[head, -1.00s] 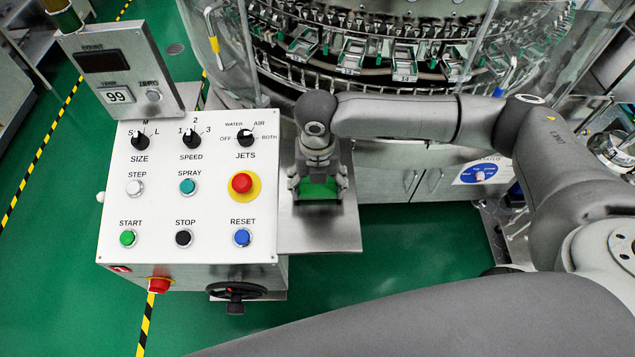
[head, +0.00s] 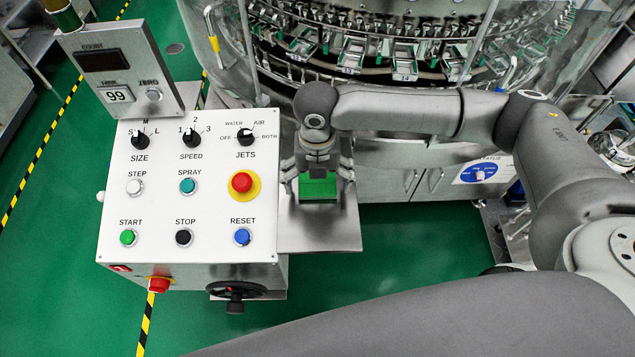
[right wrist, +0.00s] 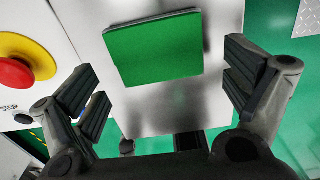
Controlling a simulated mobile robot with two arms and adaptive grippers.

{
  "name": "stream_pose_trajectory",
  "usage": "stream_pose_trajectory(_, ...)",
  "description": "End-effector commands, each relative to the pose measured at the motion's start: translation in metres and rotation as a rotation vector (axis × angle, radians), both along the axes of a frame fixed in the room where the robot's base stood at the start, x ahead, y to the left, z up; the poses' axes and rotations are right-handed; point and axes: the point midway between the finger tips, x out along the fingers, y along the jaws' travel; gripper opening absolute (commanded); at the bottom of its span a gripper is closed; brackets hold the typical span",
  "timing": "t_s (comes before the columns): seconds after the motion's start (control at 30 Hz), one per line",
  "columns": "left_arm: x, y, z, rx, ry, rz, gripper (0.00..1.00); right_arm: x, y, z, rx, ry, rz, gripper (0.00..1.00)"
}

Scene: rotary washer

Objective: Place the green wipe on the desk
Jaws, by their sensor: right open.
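The green wipe (head: 319,188) is a flat green square on the metal desk (head: 318,232) beside the control panel. In the right wrist view the wipe (right wrist: 155,48) lies between and ahead of the fingers, on the bare grey desk surface (right wrist: 110,20). My right gripper (head: 318,178) is over the wipe in the head view, its fingers spread to both sides. In the right wrist view my right gripper (right wrist: 165,90) is open, with no finger touching the wipe. The gripper body hides the wipe's far part in the head view. My left gripper is not in view.
The white control panel (head: 160,205) stands close on the left, with a red emergency button (head: 242,182) near the desk. The rotary washer (head: 400,55) rises behind the desk. Green floor (head: 410,270) lies open to the right and front.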

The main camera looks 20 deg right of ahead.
Motion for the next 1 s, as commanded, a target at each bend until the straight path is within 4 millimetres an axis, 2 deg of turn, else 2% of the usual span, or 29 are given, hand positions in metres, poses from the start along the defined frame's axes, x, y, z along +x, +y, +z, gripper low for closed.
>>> stream_pose_trajectory(0.3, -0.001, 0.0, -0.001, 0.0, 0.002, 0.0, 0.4, 0.001, 0.0, 0.069, 0.001, -0.006, 0.001, 0.97)
stream_pose_trajectory(0.5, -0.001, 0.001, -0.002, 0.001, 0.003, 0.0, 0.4, 0.001, 0.0, 0.098, 0.001, -0.003, 0.002, 0.97)
stream_pose_trajectory(0.67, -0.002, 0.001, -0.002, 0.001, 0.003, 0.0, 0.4, 0.0, 0.0, 0.106, 0.0, -0.002, 0.002, 0.97)
stream_pose_trajectory(1.0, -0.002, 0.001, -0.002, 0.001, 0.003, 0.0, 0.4, 0.0, 0.0, 0.107, 0.001, -0.001, 0.001, 0.97)
